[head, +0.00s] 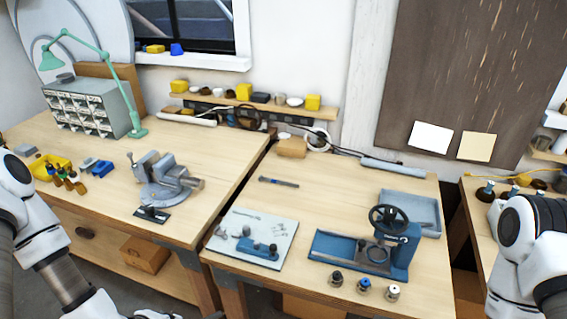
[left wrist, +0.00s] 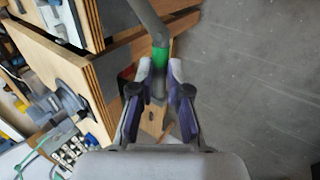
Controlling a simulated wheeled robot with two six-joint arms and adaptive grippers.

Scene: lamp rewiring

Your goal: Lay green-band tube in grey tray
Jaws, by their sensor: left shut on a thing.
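The green-band tube (left wrist: 150,22) is a long grey tube with a bright green band by my fingertips. My left gripper (left wrist: 160,75) is shut on it at the band, and the tube runs up out of the left wrist view. The gripper and tube are out over the floor, beside the wooden table edges. The grey tray (head: 429,203) sits at the right rear of the right table, behind the blue press, and its visible part looks empty. My right arm shows at the right edge of the head view, but its gripper is out of frame.
A blue press (head: 398,250) with a handwheel stands in front of the tray. A pale mat (head: 240,225) with small blue parts lies to its left. Several small bottles stand near the front edge. A grey roll (head: 393,167) lies behind the tray. The left table holds a vise (head: 165,180).

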